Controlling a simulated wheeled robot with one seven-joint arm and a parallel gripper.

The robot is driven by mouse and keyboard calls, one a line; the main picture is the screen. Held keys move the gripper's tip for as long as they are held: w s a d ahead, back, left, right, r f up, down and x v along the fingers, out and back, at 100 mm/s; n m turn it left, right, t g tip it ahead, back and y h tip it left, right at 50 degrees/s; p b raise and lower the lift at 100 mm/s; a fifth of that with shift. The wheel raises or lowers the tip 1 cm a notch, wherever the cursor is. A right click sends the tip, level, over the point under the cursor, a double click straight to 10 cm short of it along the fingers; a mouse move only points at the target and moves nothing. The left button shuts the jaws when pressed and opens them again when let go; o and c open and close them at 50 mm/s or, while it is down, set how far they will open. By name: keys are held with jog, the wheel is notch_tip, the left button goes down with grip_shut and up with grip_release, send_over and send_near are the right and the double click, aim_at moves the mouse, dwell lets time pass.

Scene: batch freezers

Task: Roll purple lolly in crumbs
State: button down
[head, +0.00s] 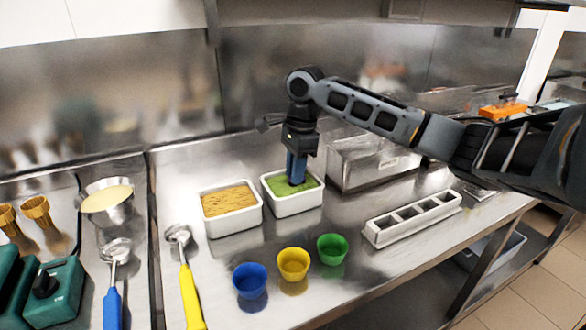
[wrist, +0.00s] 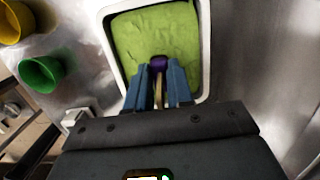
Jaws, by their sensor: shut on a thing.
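My gripper (head: 296,178) points down into a white tub (head: 300,204) of green crumbs (head: 275,184). In the wrist view my gripper (wrist: 161,88) is shut on the pale stick of the purple lolly (wrist: 158,62). The lolly's purple end is at the green crumbs (wrist: 150,35), between and just beyond the blue fingertips. I cannot tell how deep it sits in the crumbs. In the head view the lolly is hidden by the fingers and tub.
A white tub of golden crumbs (head: 229,199) stands left of the green one. Blue (head: 250,280), yellow (head: 293,264) and green (head: 332,249) cups stand in front. A white holder with square slots (head: 412,218) lies at right, and a steel bin (head: 370,160) behind.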

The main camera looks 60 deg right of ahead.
jog(key=shift+w+a+p, duration=0.9)
jog(key=shift+a+p, duration=0.3)
jog(key=shift+p, duration=0.1)
jog(key=shift+s+d+r+p, duration=0.1)
jog(key=shift+s+d+p, duration=0.4)
jog(key=shift+d, duration=0.1)
jog(key=shift+s+d, duration=0.45)
jog(key=shift+d, duration=0.2)
jog(key=shift+a, duration=0.1)
jog(key=shift+w+a, duration=0.45)
jog(key=shift+a, duration=0.1)
